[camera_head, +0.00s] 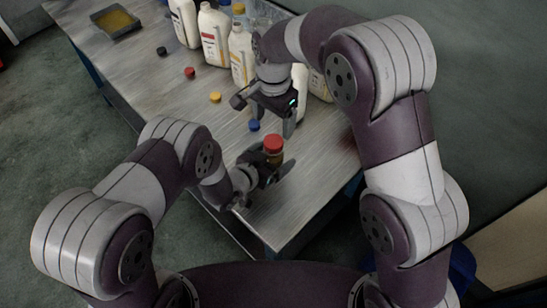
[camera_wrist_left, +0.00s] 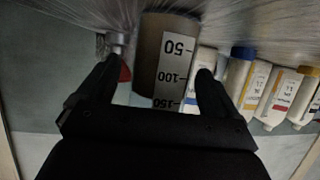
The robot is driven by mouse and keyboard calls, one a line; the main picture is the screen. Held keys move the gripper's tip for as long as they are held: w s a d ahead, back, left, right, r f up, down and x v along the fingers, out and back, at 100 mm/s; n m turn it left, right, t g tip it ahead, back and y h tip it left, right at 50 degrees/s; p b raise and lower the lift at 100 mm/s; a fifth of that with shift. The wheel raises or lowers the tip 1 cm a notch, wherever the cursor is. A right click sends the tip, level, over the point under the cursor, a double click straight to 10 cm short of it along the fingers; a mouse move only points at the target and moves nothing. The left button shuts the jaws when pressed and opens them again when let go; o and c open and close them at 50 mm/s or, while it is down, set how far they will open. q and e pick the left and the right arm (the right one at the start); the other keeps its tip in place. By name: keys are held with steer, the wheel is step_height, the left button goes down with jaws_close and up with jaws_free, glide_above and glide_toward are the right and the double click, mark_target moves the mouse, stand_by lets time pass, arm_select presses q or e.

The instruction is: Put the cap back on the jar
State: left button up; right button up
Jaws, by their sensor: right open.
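The jar (camera_head: 273,159) is brownish and upright near the table's front right corner. The red cap (camera_head: 273,143) sits on its top; I cannot tell how tightly it fits. My left gripper (camera_head: 270,170) has a finger on each side of the jar and appears closed on it. In the left wrist view the jar (camera_wrist_left: 168,50) appears upside down, with marks 50, 100 and 150, filling the gap between the fingers (camera_wrist_left: 165,82). Its top is hidden there. My right gripper (camera_head: 272,128) is open and empty, just above the red cap and apart from it.
Loose caps lie on the metal table (camera_head: 135,65): black (camera_head: 162,51), red (camera_head: 190,72), yellow (camera_head: 215,97) and blue (camera_head: 254,125). Several white bottles (camera_head: 214,35) stand along the far right edge. A tray of yellow liquid (camera_head: 115,21) is at the far left.

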steer(key=shift+r+p, duration=0.5)
steer(key=shift+r, duration=0.05)
arm_select(q)
steer(key=v, duration=1.2)
steer(key=shift+s+a, duration=0.25)
steer(key=shift+r, duration=0.1)
